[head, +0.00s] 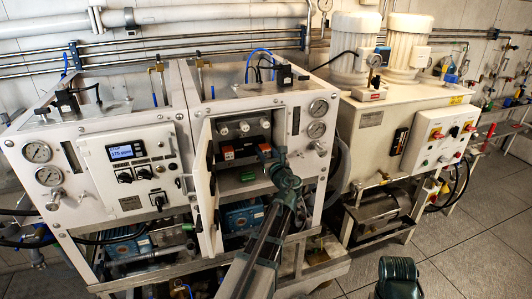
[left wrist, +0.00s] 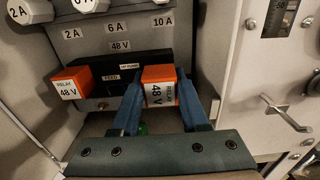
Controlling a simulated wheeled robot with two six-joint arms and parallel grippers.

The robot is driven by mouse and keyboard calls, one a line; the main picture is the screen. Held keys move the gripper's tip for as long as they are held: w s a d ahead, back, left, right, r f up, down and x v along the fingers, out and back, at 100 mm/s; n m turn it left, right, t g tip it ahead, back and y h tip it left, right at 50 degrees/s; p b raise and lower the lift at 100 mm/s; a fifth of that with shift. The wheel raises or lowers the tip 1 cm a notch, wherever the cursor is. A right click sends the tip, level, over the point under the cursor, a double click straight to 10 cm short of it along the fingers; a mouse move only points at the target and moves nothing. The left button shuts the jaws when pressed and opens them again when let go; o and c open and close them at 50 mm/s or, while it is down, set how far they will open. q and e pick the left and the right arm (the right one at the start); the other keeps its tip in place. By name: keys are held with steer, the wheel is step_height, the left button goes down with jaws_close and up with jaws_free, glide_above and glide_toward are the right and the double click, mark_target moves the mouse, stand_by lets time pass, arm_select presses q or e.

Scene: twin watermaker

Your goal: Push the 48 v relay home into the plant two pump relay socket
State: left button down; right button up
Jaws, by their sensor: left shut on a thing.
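In the left wrist view, my left gripper (left wrist: 160,95) is shut on an orange relay (left wrist: 159,74) with a white label reading RELAY 48 V. It also shows in the head view, where my left gripper (head: 268,157) reaches into the open right-hand cabinet. The held relay is at the right end of a black socket block (left wrist: 122,73), beside a label reading HP PUMP. The socket behind it is hidden, and I cannot tell how deep the relay sits. A second orange relay (left wrist: 70,83) stands at the block's left end.
The cabinet's white door (head: 205,190) stands open at the left of my arm. Several grey knobs (head: 243,127) marked in amps are above the socket block. A green item (head: 248,176) lies below. A latch handle (left wrist: 285,113) juts out at the right.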

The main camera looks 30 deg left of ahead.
arm_select(q)
steer(key=shift+x, duration=1.35)
steer(key=shift+c, duration=1.7)
jaws_free()
steer(key=shift+d, duration=0.1)
steer(key=v, duration=1.3)
steer(key=shift+s+d, duration=0.25)
steer(key=shift+s, duration=0.05)
steer(key=x, duration=1.4)
steer(key=shift+s+d, duration=0.1)
steer(key=shift+d, duration=0.05)
